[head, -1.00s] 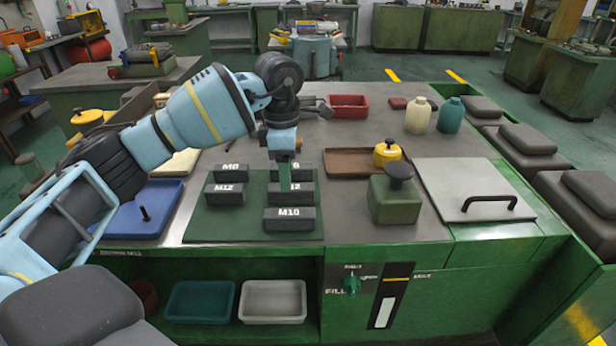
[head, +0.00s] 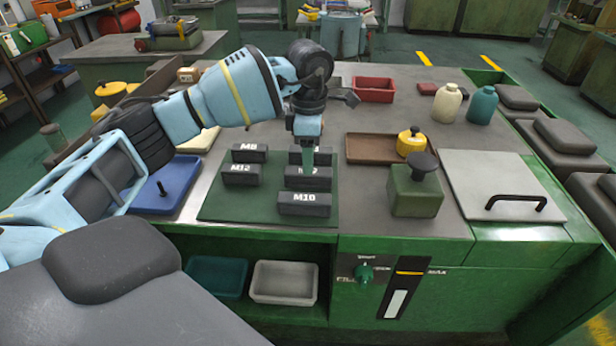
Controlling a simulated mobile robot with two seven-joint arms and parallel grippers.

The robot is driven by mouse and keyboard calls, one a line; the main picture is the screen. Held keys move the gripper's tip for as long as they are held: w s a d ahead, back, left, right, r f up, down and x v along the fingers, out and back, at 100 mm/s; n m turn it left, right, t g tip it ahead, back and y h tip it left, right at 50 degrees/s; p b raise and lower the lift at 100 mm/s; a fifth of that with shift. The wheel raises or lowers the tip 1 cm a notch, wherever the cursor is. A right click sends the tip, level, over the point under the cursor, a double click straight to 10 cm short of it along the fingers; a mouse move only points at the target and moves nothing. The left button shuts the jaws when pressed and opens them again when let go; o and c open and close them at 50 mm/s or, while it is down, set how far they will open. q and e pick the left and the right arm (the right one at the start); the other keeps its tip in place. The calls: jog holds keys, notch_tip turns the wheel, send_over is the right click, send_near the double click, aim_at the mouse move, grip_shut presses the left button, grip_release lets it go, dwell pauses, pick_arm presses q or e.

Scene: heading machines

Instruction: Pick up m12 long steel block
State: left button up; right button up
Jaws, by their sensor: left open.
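Several dark grey blocks stand on a green mat (head: 270,213) in the head view. The left middle block is lettered M12 (head: 240,175). The right middle block (head: 308,184) has its label partly covered by my gripper; a "2" shows, consistent with M12. I cannot tell from the labels which is the long one. My left gripper (head: 308,162) is open and points down over the right middle block, its tips at or just above its top; contact cannot be told. It also partly hides the back right block (head: 296,159). My right gripper is not in view.
Blocks M8 (head: 249,153) and M10 (head: 303,204) stand close by on the mat. A blue tray (head: 185,200) is left, a brown tray (head: 370,147) right. A green block with a dark knob (head: 416,195) stands right of the mat. A red tray (head: 374,89) lies behind.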

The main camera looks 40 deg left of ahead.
aim_at(308, 178)
pick_arm(q)
notch_tip(308, 178, down, 4)
jog(key=shift+w+a+f, duration=0.1)
jog(key=shift+w+a, duration=0.05)
jog(key=shift+c, duration=0.2)
grip_shut()
